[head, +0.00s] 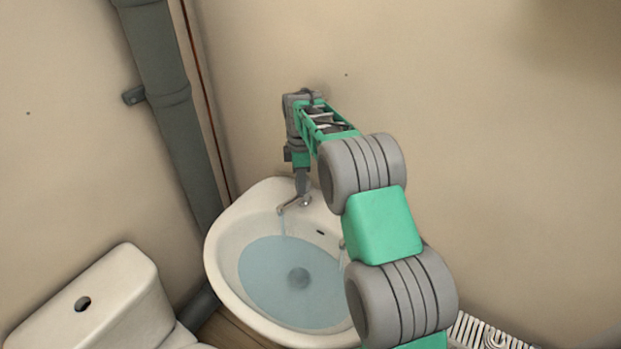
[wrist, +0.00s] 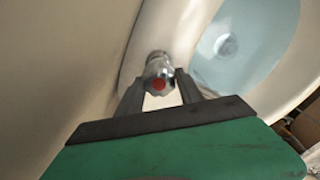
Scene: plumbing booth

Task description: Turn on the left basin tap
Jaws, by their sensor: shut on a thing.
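The left basin tap (head: 294,204) is a small metal tap on the back rim of the basin. A thin stream of water runs from its spout into the bowl. My gripper (head: 302,186) reaches down onto this tap from above and hides its top in the head view. In the wrist view the tap's faceted metal handle (wrist: 159,70) with a red dot sits between the two fingers of my gripper (wrist: 160,82), which is shut on it. The right tap (head: 342,243) is mostly hidden behind my arm.
The white basin (head: 222,262) holds bluish water, with a round drain showing through. A toilet cistern (head: 95,300) stands at the lower left and a thick grey pipe (head: 165,100) runs down the corner. The wall (head: 500,150) is close behind the tap. A white radiator (head: 490,333) is at the lower right.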

